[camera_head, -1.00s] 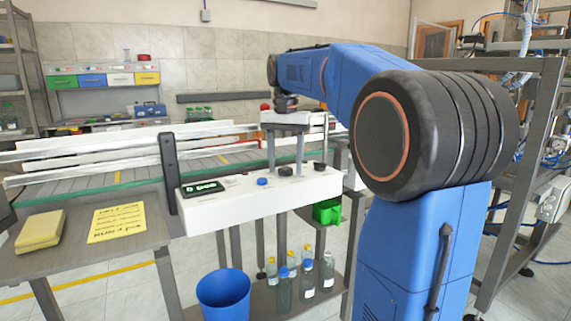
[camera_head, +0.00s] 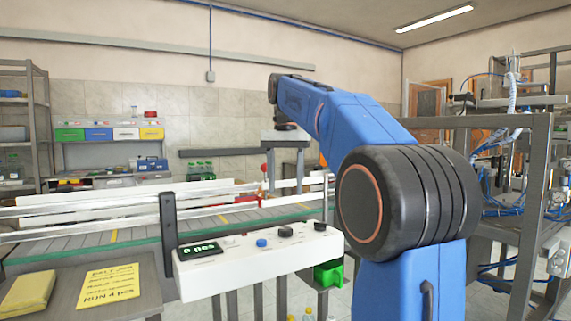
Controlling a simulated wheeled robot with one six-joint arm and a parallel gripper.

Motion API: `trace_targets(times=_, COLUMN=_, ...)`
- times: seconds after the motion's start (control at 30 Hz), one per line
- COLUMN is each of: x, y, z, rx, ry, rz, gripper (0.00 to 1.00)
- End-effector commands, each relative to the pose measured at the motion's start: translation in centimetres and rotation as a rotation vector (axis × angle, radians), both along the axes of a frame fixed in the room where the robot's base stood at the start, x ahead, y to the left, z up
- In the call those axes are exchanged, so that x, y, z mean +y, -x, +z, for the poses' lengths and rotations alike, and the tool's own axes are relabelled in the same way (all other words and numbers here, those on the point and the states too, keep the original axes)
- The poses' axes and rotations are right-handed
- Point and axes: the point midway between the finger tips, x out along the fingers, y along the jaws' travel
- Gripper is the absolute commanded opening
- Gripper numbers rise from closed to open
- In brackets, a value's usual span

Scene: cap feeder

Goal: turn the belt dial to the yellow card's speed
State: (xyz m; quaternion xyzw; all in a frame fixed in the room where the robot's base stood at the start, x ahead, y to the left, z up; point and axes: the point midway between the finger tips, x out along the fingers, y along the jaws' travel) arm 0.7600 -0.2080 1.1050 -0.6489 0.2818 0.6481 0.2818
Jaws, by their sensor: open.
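The yellow card (camera_head: 109,286) lies on the grey table at the lower left; its bottom line seems to read "RUN 4 pos", with smaller lines too blurred to read. The white control panel (camera_head: 230,268) stands right of it. Its display (camera_head: 199,249) shows green text that looks like "0 pos". A blue knob (camera_head: 261,243), a black knob (camera_head: 285,231) and another black knob (camera_head: 320,226) sit on top; I cannot tell from labels which is the belt dial. My gripper (camera_head: 286,185) points down, open and empty, above and apart from the panel.
The conveyor belt (camera_head: 130,234) with metal rails runs behind the panel. A dark post (camera_head: 168,235) stands at the panel's left end. A yellow pad (camera_head: 27,292) lies left of the card. A green bin (camera_head: 328,274) hangs below the panel's right end.

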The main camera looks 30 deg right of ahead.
Motion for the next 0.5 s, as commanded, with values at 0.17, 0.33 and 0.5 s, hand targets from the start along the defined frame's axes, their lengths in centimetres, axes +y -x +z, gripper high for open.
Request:
trace_targets(times=0.17, x=0.0, y=-0.1, z=3.1, rx=-0.002, ry=0.001, rz=0.0, gripper=0.52)
trace_targets(times=0.33, x=0.0, y=-0.1, z=4.9, rx=-0.001, ry=0.001, rz=0.0, gripper=0.52)
trace_targets(times=0.5, x=0.0, y=0.0, z=5.7, rx=-0.001, ry=0.001, rz=0.0, gripper=0.52)
